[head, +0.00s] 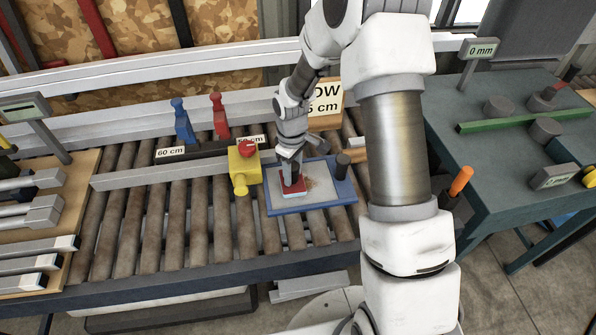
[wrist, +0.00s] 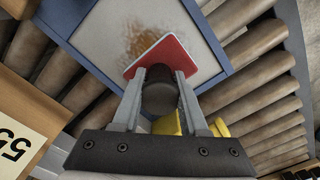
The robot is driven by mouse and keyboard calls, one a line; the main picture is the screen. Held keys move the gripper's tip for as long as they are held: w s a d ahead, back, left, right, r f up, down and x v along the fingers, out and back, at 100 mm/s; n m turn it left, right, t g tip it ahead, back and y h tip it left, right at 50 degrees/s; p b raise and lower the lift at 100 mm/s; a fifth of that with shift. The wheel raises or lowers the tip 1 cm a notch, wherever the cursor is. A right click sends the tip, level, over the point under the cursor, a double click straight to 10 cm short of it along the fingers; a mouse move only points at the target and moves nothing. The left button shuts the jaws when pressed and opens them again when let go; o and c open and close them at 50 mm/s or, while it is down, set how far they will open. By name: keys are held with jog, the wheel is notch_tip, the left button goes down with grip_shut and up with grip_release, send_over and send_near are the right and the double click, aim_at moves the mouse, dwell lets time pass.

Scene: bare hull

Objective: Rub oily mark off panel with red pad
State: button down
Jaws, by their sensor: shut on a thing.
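The red pad (head: 293,188) is in my gripper (head: 292,176), low over the panel (head: 312,197). The panel is pale grey with a blue frame and lies on the roller bed. In the wrist view my gripper (wrist: 160,82) is shut on the dark round handle of the red pad (wrist: 165,57). The pad looks flat against or just above the panel (wrist: 95,30); I cannot tell which. A brown oily mark (wrist: 146,38) shows on the panel beside the pad, partly hidden by it. In the head view the oily mark (head: 312,184) lies right of the pad.
A yellow block with a red knob (head: 243,168) stands left of the panel. A dark cylinder (head: 343,165) stands at the panel's right edge. A sign on a wooden block (head: 326,105) is behind. Bare rollers (head: 150,225) lie to the left. A green table (head: 480,150) stands right.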

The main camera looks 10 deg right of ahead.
jog(key=shift+a, duration=1.1)
jog(key=shift+d+f, duration=0.2)
jog(key=shift+d, duration=1.7)
